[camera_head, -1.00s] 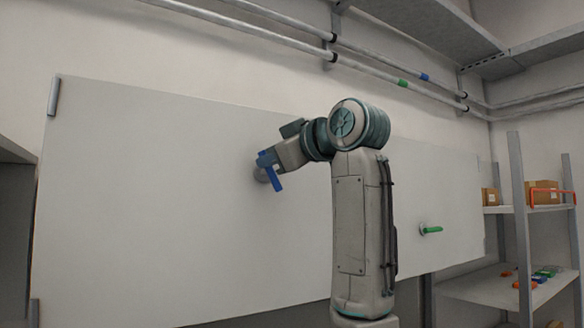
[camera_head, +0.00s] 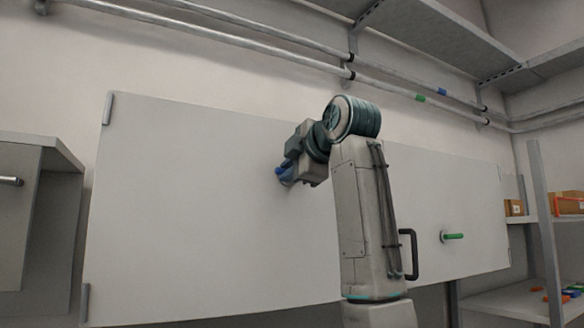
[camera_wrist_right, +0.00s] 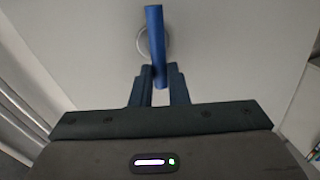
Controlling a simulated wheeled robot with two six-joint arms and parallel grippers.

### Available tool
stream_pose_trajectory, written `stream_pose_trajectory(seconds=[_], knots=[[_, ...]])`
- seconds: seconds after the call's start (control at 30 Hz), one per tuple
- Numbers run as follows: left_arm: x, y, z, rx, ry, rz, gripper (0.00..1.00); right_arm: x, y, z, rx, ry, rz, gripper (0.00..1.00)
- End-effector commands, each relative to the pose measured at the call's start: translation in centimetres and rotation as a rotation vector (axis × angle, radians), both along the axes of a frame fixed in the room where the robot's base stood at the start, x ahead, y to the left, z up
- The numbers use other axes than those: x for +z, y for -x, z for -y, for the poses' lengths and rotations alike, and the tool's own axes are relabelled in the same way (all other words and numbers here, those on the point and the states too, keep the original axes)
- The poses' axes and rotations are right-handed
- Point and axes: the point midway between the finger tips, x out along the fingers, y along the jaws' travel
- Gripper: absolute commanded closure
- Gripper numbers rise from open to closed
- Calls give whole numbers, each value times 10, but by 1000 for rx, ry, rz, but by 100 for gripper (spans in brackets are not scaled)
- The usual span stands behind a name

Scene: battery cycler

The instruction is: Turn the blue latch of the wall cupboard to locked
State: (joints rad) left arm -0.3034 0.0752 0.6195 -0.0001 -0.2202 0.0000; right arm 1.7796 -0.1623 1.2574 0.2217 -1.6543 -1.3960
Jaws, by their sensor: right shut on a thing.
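The blue latch (camera_head: 284,172) is mounted on the white front of the wall cupboard (camera_head: 200,210), left of my right arm in the head view. In the right wrist view the blue latch (camera_wrist_right: 154,42) is a bar in front of a round pale base. My right gripper (camera_wrist_right: 158,82) is shut on the near end of that bar, with one finger on each side. In the head view my right gripper (camera_head: 290,170) is at the latch and covers much of it. My left gripper is not in view.
A green latch (camera_head: 453,236) and a dark handle (camera_head: 410,254) are on the cupboard's right part. Pipes (camera_head: 250,40) run along the wall above. Shelving (camera_head: 545,220) with boxes stands at the right, a grey cabinet (camera_head: 50,155) at the left.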

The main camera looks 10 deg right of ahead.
Motion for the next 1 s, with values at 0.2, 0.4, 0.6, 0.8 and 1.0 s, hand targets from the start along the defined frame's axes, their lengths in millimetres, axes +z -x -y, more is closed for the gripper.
stream_pose_trajectory(seconds=[0.2,0.4,0.6,0.8,1.0], knots=[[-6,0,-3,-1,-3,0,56,-3,-6,-2,5,103,38,100],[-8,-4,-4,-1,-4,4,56,-4,-8,-2,4,153,58,100],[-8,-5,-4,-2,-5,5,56,-4,-9,-2,4,168,62,100],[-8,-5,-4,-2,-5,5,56,-4,-9,-2,4,168,62,100],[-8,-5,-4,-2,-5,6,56,-4,-9,-1,3,169,61,68]])
